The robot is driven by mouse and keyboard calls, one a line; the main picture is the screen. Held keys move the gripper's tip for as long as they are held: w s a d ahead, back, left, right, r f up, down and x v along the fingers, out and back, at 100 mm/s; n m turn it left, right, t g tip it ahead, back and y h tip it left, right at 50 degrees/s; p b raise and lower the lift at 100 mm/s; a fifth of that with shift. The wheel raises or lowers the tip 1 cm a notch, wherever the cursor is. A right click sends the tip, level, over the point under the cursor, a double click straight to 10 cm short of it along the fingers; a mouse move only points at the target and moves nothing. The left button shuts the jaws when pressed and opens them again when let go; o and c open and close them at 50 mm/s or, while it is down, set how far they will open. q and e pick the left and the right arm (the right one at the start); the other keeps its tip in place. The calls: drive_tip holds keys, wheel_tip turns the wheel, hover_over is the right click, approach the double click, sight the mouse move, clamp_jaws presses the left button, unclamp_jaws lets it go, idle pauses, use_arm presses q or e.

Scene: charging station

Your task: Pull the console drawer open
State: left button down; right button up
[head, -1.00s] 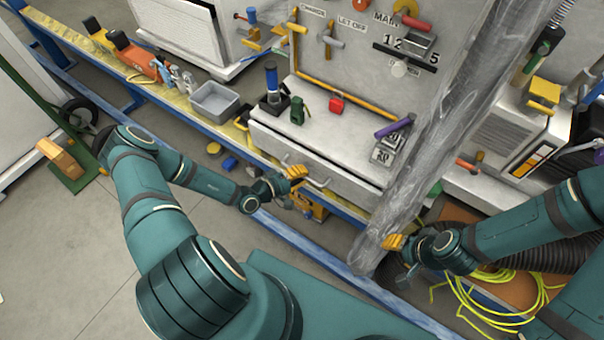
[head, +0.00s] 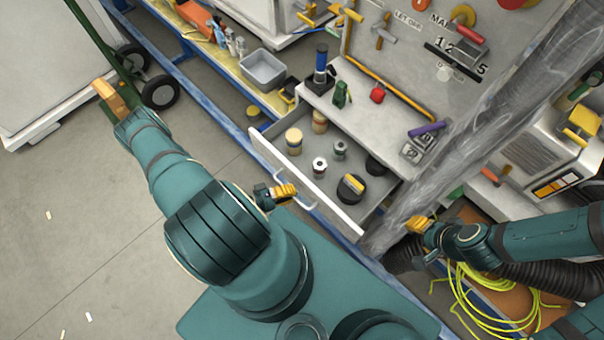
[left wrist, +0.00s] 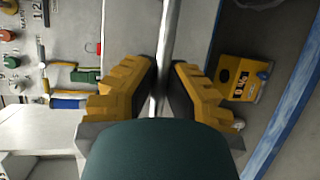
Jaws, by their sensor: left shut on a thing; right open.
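The console drawer (head: 333,170) is pulled out from the console, and its inside shows in the head view. Its bar handle (head: 304,203) runs along the front panel. My left gripper (head: 286,192) is at the handle's left part. In the left wrist view its yellow fingers (left wrist: 163,88) are closed on the handle bar (left wrist: 166,45). My right gripper (head: 414,224) is open and empty, beside the grey post to the right of the drawer.
Several cans and rolls lie in the drawer, among them a black-and-yellow one (head: 351,188). The console top (head: 375,125) carries small items. A plastic-wrapped post (head: 435,170) stands right of the drawer. Yellow cable (head: 470,290) lies at lower right.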

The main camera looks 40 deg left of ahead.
use_arm(q)
drive_tip(key=shift+s, duration=1.1)
drive_tip(key=c, duration=1)
unclamp_jaws()
drive_tip(key=shift+a, duration=0.15)
drive_tip(key=v, duration=1.1)
drive_tip(key=shift+s+a, duration=0.2)
drive_tip(key=shift+s, duration=0.15)
drive_tip(key=shift+r, duration=0.1)
